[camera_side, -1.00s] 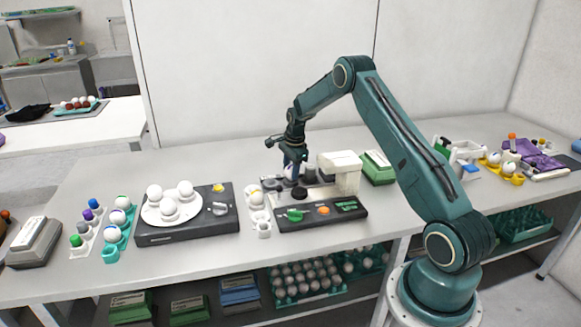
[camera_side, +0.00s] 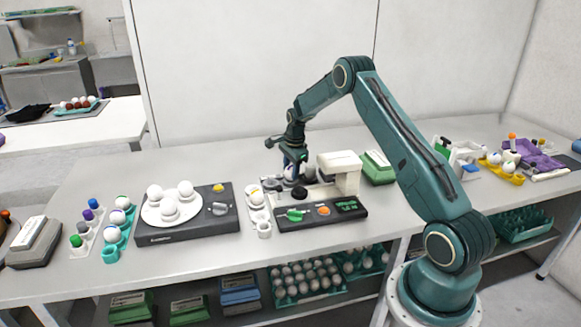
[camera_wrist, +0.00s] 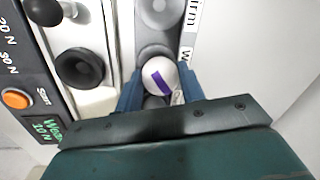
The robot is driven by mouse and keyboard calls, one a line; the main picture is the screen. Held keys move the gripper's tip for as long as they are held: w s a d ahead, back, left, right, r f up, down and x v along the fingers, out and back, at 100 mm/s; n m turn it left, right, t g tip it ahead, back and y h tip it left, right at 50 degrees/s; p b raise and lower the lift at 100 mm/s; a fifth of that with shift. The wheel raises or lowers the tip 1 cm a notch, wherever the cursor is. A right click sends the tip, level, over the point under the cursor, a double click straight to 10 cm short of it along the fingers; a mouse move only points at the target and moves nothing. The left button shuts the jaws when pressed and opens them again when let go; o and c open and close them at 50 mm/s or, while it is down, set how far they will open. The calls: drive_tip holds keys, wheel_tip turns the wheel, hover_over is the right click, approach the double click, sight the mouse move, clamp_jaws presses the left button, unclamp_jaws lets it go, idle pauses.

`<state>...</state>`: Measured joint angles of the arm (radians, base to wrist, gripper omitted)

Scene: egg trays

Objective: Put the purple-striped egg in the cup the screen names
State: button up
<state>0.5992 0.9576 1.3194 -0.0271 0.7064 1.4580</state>
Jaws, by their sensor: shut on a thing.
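The purple-striped egg (camera_wrist: 161,78) is white with a purple band, in the wrist view. My gripper (camera_wrist: 160,92) has its blue fingers on both sides of it and is shut on it. The egg is at a grey strip of cups (camera_wrist: 150,38); I cannot tell whether it rests in a cup or is just above it. The label beside the strip partly reads "firm". The small screen (camera_wrist: 48,130) shows green text, partly "Weste" and "N". In the side view my gripper (camera_side: 293,168) is down behind the tester.
The tester's round black pad (camera_wrist: 80,68) and orange button (camera_wrist: 15,98) are beside the strip. In the side view its white head (camera_side: 340,163) stands close right of my gripper. A plate with white eggs (camera_side: 147,212) and a small white cup tray (camera_side: 264,229) are to the left.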

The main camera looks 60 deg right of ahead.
drive_tip(key=shift+f, duration=0.55)
idle(0.9)
drive_tip(key=o, duration=0.7)
drive_tip(key=shift+r, duration=0.1)
drive_tip(key=r, duration=0.4)
drive_tip(key=s+r, duration=0.1)
drive_tip(key=r, duration=0.4)
drive_tip(key=s+a+r, duration=0.1)
drive_tip(key=r, duration=0.3)
drive_tip(key=shift+r, duration=0.25)
drive_tip(key=shift+r, duration=1.75)
idle(0.5)
drive_tip(key=shift+f, duration=1.55)
idle(0.4)
